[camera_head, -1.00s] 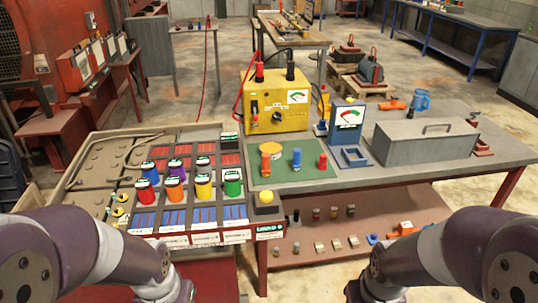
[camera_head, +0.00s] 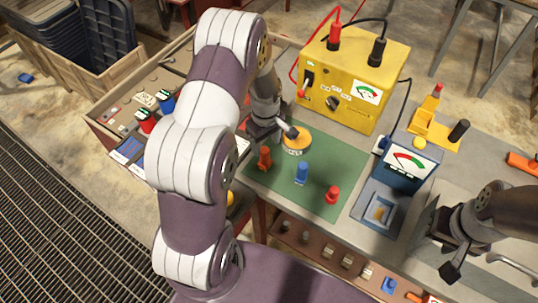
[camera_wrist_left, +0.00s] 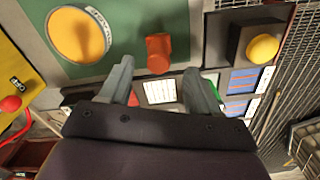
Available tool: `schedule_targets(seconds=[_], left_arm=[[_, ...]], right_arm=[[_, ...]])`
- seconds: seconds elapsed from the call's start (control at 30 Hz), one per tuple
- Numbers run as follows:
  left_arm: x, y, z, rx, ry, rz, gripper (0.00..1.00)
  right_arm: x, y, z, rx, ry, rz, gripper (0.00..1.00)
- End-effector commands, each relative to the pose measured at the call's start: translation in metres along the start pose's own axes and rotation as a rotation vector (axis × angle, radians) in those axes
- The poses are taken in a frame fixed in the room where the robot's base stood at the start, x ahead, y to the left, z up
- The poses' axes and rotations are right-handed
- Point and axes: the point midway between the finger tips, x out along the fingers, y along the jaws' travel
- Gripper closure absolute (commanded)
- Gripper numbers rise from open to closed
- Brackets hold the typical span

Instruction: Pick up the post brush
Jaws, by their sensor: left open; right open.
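A green mat (camera_head: 325,170) on the bench holds small upright orange (camera_head: 265,158), blue (camera_head: 302,173) and red (camera_head: 332,194) pieces and a round orange-topped tin (camera_head: 296,140). I cannot tell for sure which piece is the post brush. My left gripper (camera_head: 268,138) is open above the mat's left edge, close to the orange piece. In the left wrist view the orange piece (camera_wrist_left: 158,53) stands just beyond and between the open fingertips (camera_wrist_left: 158,72), apart from them. My right gripper (camera_head: 443,240) is open and empty over the bench's right part.
A yellow tester box (camera_head: 350,75) with red and black plugs stands behind the mat. A blue meter (camera_head: 398,175) stands to its right. A yellow knob (camera_wrist_left: 262,48) is right of the mat in the left wrist view. A wooden crate (camera_head: 110,75) is at the back left.

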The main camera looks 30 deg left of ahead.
Motion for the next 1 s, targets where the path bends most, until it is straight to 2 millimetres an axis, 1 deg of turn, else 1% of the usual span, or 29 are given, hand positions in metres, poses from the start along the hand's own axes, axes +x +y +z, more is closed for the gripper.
schedule_targets(seconds=[0.03,0.1,0.17,0.27,0.33,0.4,0.43,0.53,0.7,0.77,0.8,0.9,1.0], left_arm=[[0.008,-0.001,0.000,0.000,-0.002,-0.002,0.38],[0.017,0.000,0.000,0.001,0.000,0.000,0.38],[0.023,0.000,0.000,0.001,0.000,-0.001,0.38],[0.036,0.001,0.002,0.003,-0.001,-0.001,0.38],[0.050,0.001,0.004,0.003,-0.001,-0.001,0.38],[0.064,0.002,0.003,0.003,0.000,0.000,0.38],[0.068,0.002,0.003,0.003,0.000,0.000,0.38],[0.075,0.002,0.003,0.003,0.002,0.002,0.38],[0.075,0.002,0.002,0.003,0.002,0.003,0.38],[0.075,0.002,0.003,0.003,0.002,0.003,0.57],[0.075,0.002,0.003,0.004,0.002,0.003,0.70],[0.075,0.002,0.003,0.004,0.002,0.003,0.98],[0.074,0.003,0.002,0.004,0.002,0.003,0.98]], right_arm=[[-0.004,0.000,-0.001,0.000,0.000,0.000,0.57],[-0.005,0.000,-0.001,0.000,0.001,0.000,0.57],[-0.007,0.000,-0.001,0.000,0.001,0.000,0.57],[-0.018,0.000,-0.003,0.000,0.001,0.000,0.57],[-0.025,0.000,-0.004,0.000,0.001,0.000,0.57],[-0.025,0.000,-0.004,0.000,0.001,0.000,0.57],[-0.026,0.000,-0.004,0.000,0.001,0.000,0.57],[-0.026,0.000,-0.004,0.000,0.001,0.000,0.57],[-0.025,0.000,-0.003,0.000,0.001,0.000,0.57],[-0.025,0.000,-0.003,0.000,0.001,0.000,0.57],[-0.025,0.000,-0.003,0.000,0.001,0.000,0.57],[-0.025,0.000,-0.003,0.000,0.001,0.000,0.57],[-0.025,0.000,-0.004,0.000,0.001,0.000,0.57]])
